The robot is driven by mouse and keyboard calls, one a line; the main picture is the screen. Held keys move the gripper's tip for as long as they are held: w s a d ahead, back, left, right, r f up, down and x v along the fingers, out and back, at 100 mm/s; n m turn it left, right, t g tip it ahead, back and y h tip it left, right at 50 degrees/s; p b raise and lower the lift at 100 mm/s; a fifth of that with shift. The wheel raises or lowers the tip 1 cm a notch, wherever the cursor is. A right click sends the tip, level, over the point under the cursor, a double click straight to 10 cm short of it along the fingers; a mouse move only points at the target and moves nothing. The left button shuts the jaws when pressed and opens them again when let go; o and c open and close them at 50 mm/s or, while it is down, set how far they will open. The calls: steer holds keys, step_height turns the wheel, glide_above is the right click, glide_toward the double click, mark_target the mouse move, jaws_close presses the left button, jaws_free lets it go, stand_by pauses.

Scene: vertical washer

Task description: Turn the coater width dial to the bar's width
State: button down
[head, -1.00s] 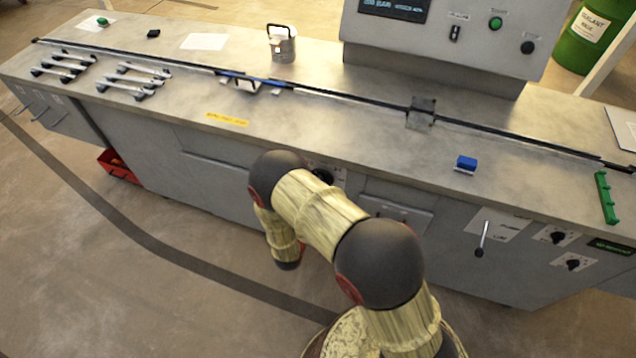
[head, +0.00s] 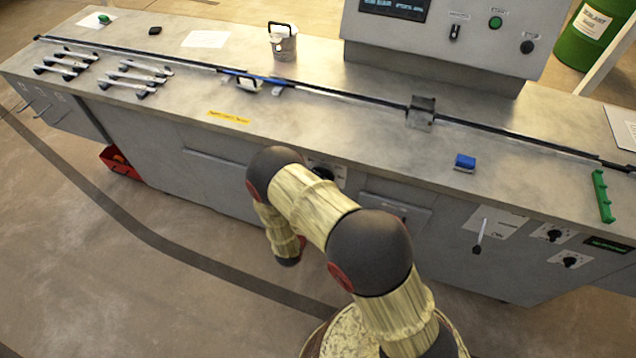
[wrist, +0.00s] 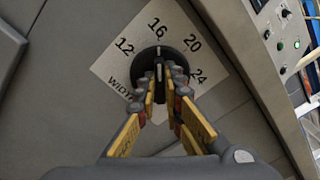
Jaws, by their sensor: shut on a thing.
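The width dial (wrist: 158,58) is a black round knob on a white scale plate (wrist: 118,62) marked 12, 16, 20 and 24. Its pale pointer line points at or near 16. My gripper (wrist: 160,74) is shut on the dial's grip, one finger on each side. In the head view the dial (head: 325,172) shows only in part behind my arm, and my gripper is hidden there. A long thin dark bar (head: 340,95) runs along the bench top, with a blue part near the left middle. I cannot read a width for it.
A console (head: 445,35) with a display, switch and buttons stands at the back. A lever (head: 478,237) and two more knobs (head: 552,235) are on the front at right.

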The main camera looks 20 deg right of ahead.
steer(key=shift+f, duration=0.15)
steer(key=c, duration=2)
jaws_free()
steer(key=shift+o, duration=0.4)
steer(key=v, duration=1.2)
